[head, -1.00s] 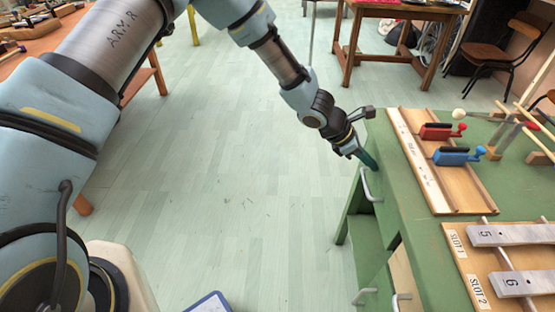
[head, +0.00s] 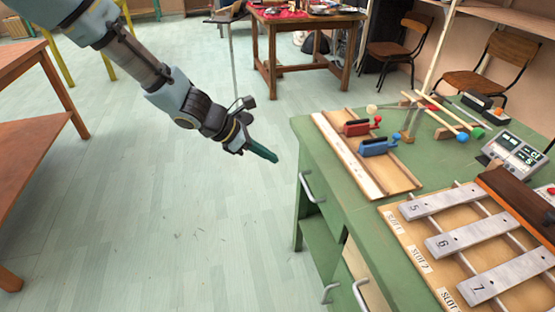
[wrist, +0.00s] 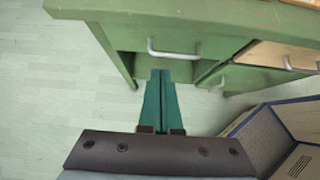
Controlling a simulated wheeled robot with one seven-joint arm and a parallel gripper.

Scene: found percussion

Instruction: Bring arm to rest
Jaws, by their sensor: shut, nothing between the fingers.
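My gripper (head: 262,152) is in the head view, at the end of my arm that reaches in from the upper left. It is in the air over the floor, left of the green bench (head: 318,145), apart from it. Its two teal fingers are together with nothing between them. In the wrist view my gripper (wrist: 160,75) points toward the bench's front, where a metal drawer handle (wrist: 172,53) shows just beyond the fingertips.
The bench carries a wooden tray (head: 345,165) with a red block (head: 357,128) and a blue block (head: 378,147), numbered metal bars (head: 452,242) and a display (head: 513,152). A grey-blue box (wrist: 260,140) stands at lower right in the wrist view. The floor (head: 180,220) left of the bench is clear.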

